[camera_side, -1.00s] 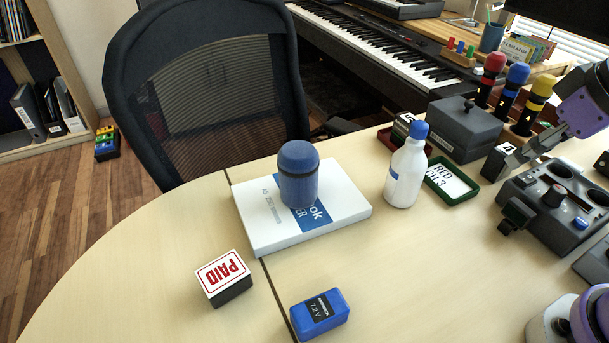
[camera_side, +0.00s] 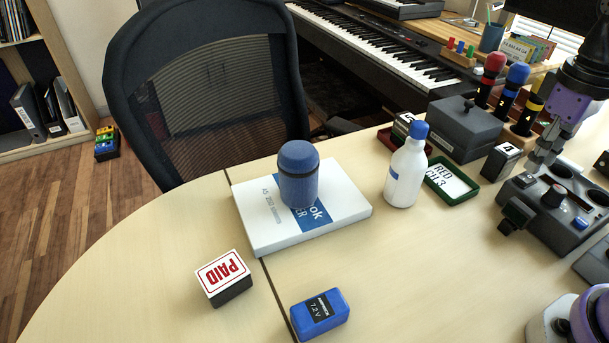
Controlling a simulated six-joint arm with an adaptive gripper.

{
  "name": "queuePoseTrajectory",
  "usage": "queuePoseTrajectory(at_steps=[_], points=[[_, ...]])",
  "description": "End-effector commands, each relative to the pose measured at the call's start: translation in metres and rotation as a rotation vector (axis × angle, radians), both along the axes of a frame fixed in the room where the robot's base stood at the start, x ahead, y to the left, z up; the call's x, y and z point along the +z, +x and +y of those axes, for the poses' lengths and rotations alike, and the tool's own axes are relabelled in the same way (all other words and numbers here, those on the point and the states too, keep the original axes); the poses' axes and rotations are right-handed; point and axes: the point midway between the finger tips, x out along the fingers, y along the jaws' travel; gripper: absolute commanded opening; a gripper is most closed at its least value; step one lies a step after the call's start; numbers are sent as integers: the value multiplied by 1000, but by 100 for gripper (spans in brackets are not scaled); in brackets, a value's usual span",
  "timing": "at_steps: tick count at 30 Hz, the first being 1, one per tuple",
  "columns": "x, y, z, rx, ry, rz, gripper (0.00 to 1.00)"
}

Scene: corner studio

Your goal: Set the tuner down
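A small dark box with a light face marked 4 (camera_side: 501,161) stands on the table at the right, between the grey lidded box and the control panel. It may be the tuner, but I cannot tell for sure. My gripper (camera_side: 537,166) points down just to the right of this box, at the back edge of the control panel in the picture. A narrow gap shows between gripper and box. The fingers are small and seen edge-on, so I cannot tell whether they are open; nothing shows held in them.
The grey control panel (camera_side: 560,212) lies below my gripper. A grey lidded box (camera_side: 464,128), a green tray (camera_side: 451,181) and a white bottle (camera_side: 404,174) stand to the left. Colour-topped microphones (camera_side: 516,90) stand behind.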

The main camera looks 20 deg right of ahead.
Motion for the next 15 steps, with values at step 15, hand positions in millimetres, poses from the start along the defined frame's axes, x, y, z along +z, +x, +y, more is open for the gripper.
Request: queuePoseTrajectory(at_steps=[15], points=[[-60, -8, -17, -3, 40, 119, 32]])
